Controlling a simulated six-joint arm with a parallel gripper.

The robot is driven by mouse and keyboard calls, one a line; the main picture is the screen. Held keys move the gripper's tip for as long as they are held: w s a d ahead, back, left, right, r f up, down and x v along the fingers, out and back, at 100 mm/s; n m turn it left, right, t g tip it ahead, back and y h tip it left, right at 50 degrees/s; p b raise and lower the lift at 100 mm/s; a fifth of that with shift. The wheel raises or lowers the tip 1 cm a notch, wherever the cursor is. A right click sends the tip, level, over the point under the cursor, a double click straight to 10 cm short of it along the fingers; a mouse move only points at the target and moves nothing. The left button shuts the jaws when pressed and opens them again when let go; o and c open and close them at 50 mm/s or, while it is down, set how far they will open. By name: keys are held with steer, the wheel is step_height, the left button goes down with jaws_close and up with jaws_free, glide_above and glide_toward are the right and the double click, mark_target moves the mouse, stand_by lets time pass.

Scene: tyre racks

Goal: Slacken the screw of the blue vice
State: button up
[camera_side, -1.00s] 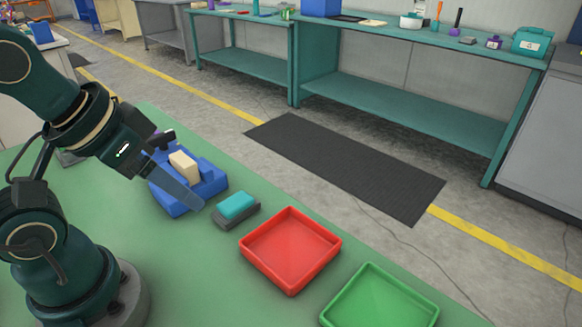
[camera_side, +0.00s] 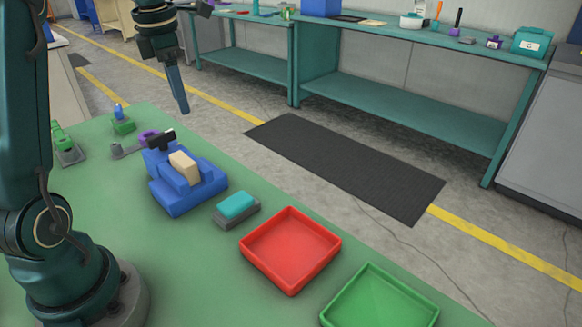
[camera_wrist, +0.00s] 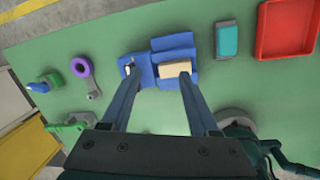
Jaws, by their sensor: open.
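The blue vice (camera_side: 190,192) stands on the green table in the side view, with a beige block (camera_side: 184,167) between its jaws. The black handle (camera_side: 161,140) of its screw is at the far left end, uncovered in the side view. The vice (camera_wrist: 174,45) and the beige block (camera_wrist: 174,69) also show in the wrist view, partly behind my fingers. My gripper (camera_side: 184,108) points down, high above the table and apart from the vice.
A purple-ringed grey tool (camera_side: 148,137) lies close to the handle end. A green block with a blue top (camera_side: 122,125) and a green item on a grey base (camera_side: 66,147) are farther left. A teal block (camera_side: 237,205), red tray (camera_side: 290,250) and green tray (camera_side: 380,302) line the right side.

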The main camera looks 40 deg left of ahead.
mark_target(159, 135)
steer(key=s+a+f+n, duration=0.1)
steer(key=a+f, duration=0.1)
steer(key=a+f+n+g, duration=0.1)
steer(key=a+f, duration=0.1)
steer(key=a, duration=0.1)
steer(key=s+a+f+n+h, duration=0.1)
steer(key=a+f, duration=0.1)
steer(key=shift+s+a+f, duration=0.1)
steer(key=shift+s+a, duration=0.25)
steer(key=shift+a, duration=0.05)
steer(key=shift+s+a+f, duration=0.1)
steer(key=shift+s+f, duration=0.1)
steer(key=shift+f, duration=2.4)
jaws_close()
steer(key=n, duration=0.7)
